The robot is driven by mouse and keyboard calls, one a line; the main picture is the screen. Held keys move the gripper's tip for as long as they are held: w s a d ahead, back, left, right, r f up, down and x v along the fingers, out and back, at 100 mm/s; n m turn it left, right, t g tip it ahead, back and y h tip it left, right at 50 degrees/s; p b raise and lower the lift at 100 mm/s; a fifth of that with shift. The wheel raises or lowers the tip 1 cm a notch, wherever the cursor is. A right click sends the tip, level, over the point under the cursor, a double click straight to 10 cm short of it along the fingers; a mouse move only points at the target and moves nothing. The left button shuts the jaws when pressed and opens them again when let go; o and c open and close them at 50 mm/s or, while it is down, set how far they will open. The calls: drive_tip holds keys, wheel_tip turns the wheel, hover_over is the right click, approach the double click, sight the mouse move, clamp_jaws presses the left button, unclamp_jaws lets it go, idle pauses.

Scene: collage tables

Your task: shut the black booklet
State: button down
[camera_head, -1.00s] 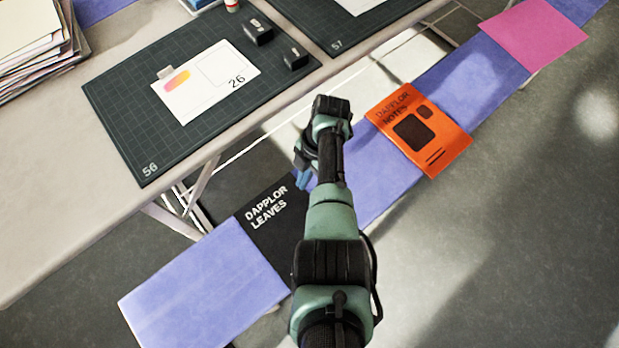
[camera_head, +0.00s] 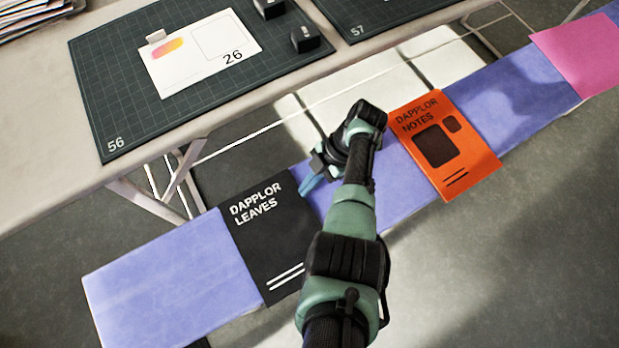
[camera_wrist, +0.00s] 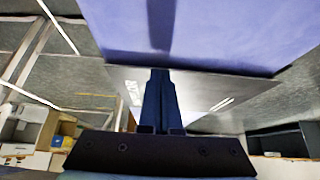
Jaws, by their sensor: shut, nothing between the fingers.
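The black booklet (camera_head: 262,240), titled "DAPPLOR LEAVES", lies on a long blue-violet strip (camera_head: 170,275) with its front cover facing up. The cover looks flat or nearly flat; I cannot tell if a small gap is left under it. My arm hides part of its lower right side. My gripper (camera_head: 306,188) is shut and empty, its blue fingers at the booklet's upper right edge. In the wrist view the fingers (camera_wrist: 160,90) overlap the cover (camera_wrist: 205,92), seen at a grazing angle with its white lettering and lines; contact cannot be told.
An orange booklet (camera_head: 443,143) lies on the strip to the right, and a pink sheet (camera_head: 580,55) farther right. Behind stands a table (camera_head: 45,195) with dark cutting mats (camera_head: 110,95), a white card (camera_head: 195,75) and small black blocks (camera_head: 305,39). Floor in front is clear.

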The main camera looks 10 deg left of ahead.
idle(0.3)
drive_tip(key=shift+r+p, duration=0.75)
drive_tip(key=shift+r, duration=0.1)
drive_tip(key=p+v, duration=0.1)
drive_tip(key=v, duration=1.1)
drive_tip(key=shift+w+d+r+p, duration=0.15)
drive_tip(key=shift+d+r+p, duration=0.05)
drive_tip(key=shift+r+p, duration=0.1)
